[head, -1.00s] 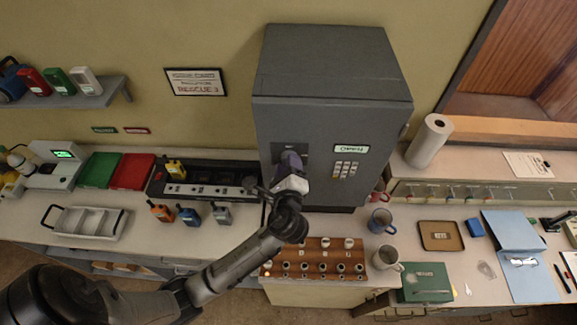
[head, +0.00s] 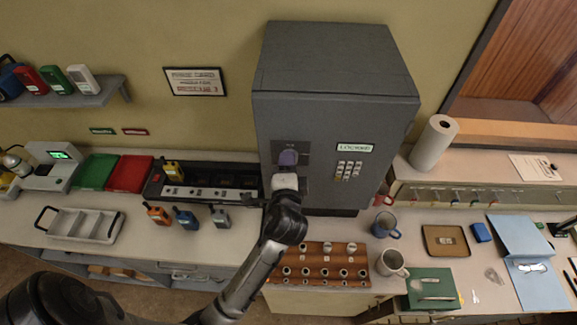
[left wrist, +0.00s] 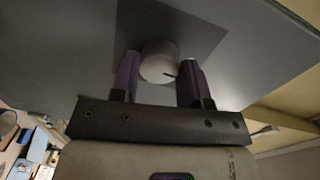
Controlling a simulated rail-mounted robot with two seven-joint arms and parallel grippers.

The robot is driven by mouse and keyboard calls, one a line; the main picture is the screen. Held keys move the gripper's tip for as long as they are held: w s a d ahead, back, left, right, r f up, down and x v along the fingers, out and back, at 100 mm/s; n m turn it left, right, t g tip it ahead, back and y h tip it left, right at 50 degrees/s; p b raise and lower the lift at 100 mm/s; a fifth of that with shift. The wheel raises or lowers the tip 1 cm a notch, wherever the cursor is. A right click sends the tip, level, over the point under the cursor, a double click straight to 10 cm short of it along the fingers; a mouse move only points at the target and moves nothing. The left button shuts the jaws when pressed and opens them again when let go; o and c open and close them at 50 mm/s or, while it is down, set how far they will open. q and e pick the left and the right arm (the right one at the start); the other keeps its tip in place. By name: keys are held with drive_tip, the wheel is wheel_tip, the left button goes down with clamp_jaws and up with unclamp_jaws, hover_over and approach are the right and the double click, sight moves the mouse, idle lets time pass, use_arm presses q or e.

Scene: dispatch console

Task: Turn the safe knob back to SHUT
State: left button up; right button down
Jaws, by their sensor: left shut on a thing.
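The grey safe (head: 330,100) stands against the wall in the middle of the head view. A small display (head: 356,148) on its front appears to read LOCKED. The left gripper is shut on this knob. My right gripper is in neither view.
A wooden rack of several round pieces (head: 322,264) lies below the safe. Mugs (head: 385,225) stand to its right. Radios (head: 186,217) and a black charger strip (head: 212,182) are left of the safe. A paper roll (head: 433,142) stands to the right.

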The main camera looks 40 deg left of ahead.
use_arm(q)
drive_tip(key=shift+n, duration=0.4)
drive_tip(key=o, duration=0.9)
